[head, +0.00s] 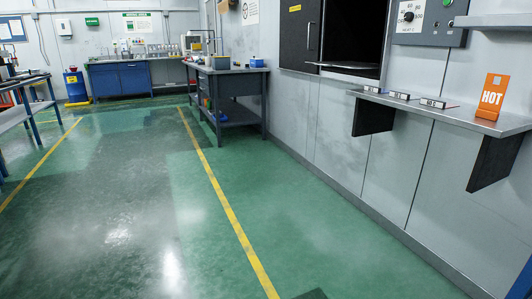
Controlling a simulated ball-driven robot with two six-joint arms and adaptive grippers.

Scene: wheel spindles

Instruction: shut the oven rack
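The oven (298,43) is set in the grey wall at the upper right. Its dark opening (352,38) shows beside a black door panel with a vertical handle. A thin pale rack (343,68) lies at the bottom of the opening and appears to stick out a little past its front. The top of the oven is cut off by the picture edge. Neither of my grippers is in view.
A control panel (430,20) is above. A grey workbench (228,88) stands left of the oven. The green floor (150,200) is mostly clear.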

